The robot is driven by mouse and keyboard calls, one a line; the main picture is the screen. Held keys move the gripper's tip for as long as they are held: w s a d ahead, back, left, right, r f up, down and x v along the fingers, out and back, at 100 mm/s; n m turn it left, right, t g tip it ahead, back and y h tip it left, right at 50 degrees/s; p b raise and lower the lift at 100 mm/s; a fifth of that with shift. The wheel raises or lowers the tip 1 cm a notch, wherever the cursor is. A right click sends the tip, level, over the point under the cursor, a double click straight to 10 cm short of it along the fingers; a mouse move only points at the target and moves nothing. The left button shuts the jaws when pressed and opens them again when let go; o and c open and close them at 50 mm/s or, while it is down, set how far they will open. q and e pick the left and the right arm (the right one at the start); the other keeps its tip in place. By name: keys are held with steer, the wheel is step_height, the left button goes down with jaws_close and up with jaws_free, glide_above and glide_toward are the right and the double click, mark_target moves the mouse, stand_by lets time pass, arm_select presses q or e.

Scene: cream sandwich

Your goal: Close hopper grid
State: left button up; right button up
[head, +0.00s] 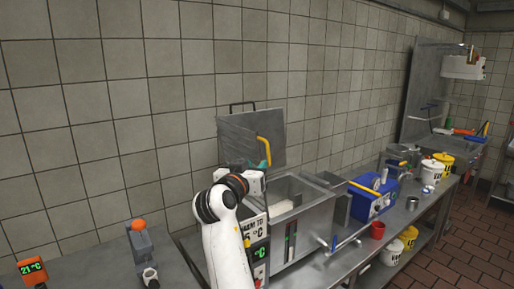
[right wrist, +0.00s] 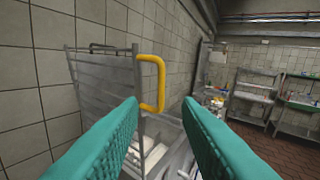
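The hopper grid (head: 245,138) stands raised and upright against the tiled wall, behind the open steel hopper (head: 318,192). Its yellow handle (head: 264,149) is on the right edge of the grid. In the right wrist view the grid (right wrist: 100,95) shows as a slatted grey panel, with the yellow handle (right wrist: 160,84) at its edge. My right gripper (head: 265,164) is close to the handle. In the right wrist view its teal fingers (right wrist: 163,102) are wide apart, with the handle seen in the gap and nothing held. My left gripper is not in view.
White and yellow buckets (head: 432,171) are farther right. A thermometer display (head: 33,270) and a grey device with an orange knob (head: 141,250) are at lower left. Pale material lies in the hopper.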

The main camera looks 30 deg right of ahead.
mark_target(268, 152)
steer(key=p+x, duration=0.1)
steer(key=x, duration=0.2)
steer(key=p+x, duration=0.1)
steer(key=x, duration=0.3)
steer(key=p+x, duration=0.2)
steer(key=x, duration=0.1)
steer(key=shift+w+d+r, duration=0.15)
steer(key=shift+d+r, duration=0.1)
steer(key=shift+d, duration=0.1)
steer(key=shift+w+d+f, duration=0.15)
steer(key=shift+w+d, duration=0.3)
steer(key=shift+d, duration=0.1)
steer(key=shift+c, duration=0.3)
jaws_close()
